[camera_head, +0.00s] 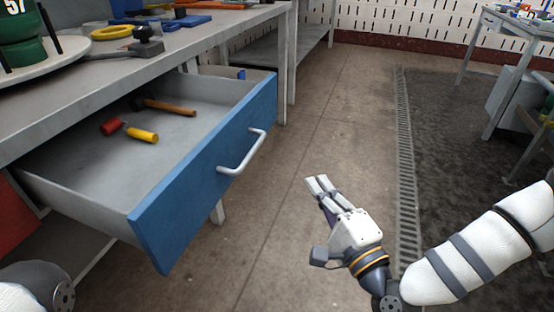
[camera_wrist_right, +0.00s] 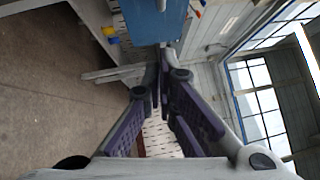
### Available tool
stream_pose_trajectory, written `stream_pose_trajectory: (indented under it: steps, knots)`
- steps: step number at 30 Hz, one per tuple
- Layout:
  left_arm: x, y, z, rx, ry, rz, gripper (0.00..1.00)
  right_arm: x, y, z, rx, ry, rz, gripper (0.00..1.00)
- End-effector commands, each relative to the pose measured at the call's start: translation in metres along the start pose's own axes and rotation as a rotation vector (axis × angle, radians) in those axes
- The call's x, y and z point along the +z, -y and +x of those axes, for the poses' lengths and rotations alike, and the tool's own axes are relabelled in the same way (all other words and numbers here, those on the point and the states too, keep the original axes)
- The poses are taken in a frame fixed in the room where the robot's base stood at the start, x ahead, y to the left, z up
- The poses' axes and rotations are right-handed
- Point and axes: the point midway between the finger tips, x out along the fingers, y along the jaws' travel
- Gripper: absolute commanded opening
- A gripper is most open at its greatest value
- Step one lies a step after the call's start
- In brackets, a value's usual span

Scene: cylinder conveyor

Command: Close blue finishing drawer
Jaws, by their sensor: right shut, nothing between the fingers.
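The blue finishing drawer (camera_head: 205,172) is pulled far open below the grey workbench, with a pale bar handle (camera_head: 242,152) on its blue front. Inside the drawer lie a hammer with a wooden handle (camera_head: 168,107) and a red and yellow tool (camera_head: 130,131). My right gripper (camera_head: 318,185) is shut and empty, in the air to the right of the drawer front and apart from the handle. In the right wrist view a blue panel (camera_wrist_right: 156,22) shows beyond the fingertips. Part of my left arm shows at the lower left; its gripper is out of the picture.
The workbench top (camera_head: 190,42) holds a yellow ring (camera_head: 112,32), a green container (camera_head: 22,42) on a round plate, and several tools. A red drawer front (camera_head: 14,215) is at the left. Floor (camera_head: 335,120) right of the drawer is clear. Another table stands at the far right.

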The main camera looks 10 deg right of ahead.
Motion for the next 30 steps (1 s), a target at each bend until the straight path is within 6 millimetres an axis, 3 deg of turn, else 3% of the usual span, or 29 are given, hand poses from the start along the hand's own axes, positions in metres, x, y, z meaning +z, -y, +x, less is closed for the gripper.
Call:
stream_pose_trajectory:
  steps: [13, 21, 30]
  knots:
    - [0.000, 0.000, 0.001, 0.000, 0.001, 0.000, 1.00, 0.002, 0.000, 0.094, 0.005, 0.003, -0.003, 0.00]
    - [0.000, 0.000, -0.001, 0.000, -0.002, 0.000, 1.00, 0.029, 0.000, 0.116, 0.008, 0.004, -0.003, 0.00]
    - [0.000, 0.000, -0.001, 0.000, -0.002, 0.000, 1.00, 0.031, -0.001, 0.118, 0.009, 0.004, -0.003, 0.00]
